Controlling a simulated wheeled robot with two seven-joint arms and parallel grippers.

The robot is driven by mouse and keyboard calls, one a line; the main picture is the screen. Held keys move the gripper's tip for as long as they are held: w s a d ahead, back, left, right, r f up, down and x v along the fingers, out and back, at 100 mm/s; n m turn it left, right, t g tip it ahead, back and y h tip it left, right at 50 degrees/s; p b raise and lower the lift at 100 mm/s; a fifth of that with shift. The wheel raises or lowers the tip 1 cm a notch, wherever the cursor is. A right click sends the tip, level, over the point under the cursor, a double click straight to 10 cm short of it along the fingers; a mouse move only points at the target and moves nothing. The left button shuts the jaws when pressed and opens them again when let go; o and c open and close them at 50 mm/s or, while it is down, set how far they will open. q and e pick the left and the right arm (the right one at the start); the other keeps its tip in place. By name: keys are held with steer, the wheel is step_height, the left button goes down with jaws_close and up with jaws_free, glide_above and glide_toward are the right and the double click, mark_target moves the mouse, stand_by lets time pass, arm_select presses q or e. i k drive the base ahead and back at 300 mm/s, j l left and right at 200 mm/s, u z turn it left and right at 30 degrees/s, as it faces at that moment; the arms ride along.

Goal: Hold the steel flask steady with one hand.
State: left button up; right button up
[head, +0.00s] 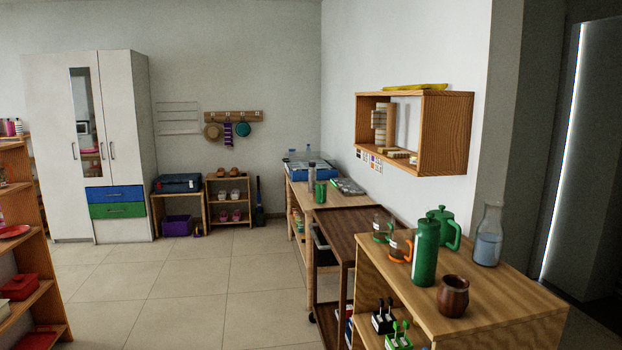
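A tall green flask (425,252) with a lid stands upright near the front of the wooden shelf unit at the right. Its finish looks painted, and I cannot tell whether it is steel. A slim grey flask-like cylinder (311,176) stands upright on the far table, beside a green cup (320,193); it is too small to tell its material. Neither of my grippers is in view, and nothing touches either flask.
Around the green flask stand a brown cup (453,296), a glass carafe (488,236), a green pitcher (447,226) and glass mugs with coloured bands (401,246). A wall shelf (446,134) hangs above. A dark cart (350,224) stands behind. The tiled floor (195,290) at left is clear.

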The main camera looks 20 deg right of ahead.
mark_target(312, 171)
steer(key=i, duration=2.7)
steer(key=i+j+z, duration=0.1)
steer(key=i+z, duration=0.2)
steer(key=i, duration=1.15)
steer(key=i+j+z, duration=0.2)
steer(key=i+z, duration=0.3)
steer(key=i+j+z, duration=0.3)
steer(key=z, duration=0.15)
steer(key=i+j+z, duration=0.6)
steer(key=j, duration=0.15)
steer(key=i+j+z, duration=0.1)
steer(key=j, duration=0.2)
steer(key=i+j+z, duration=0.15)
steer(key=j, duration=0.15)
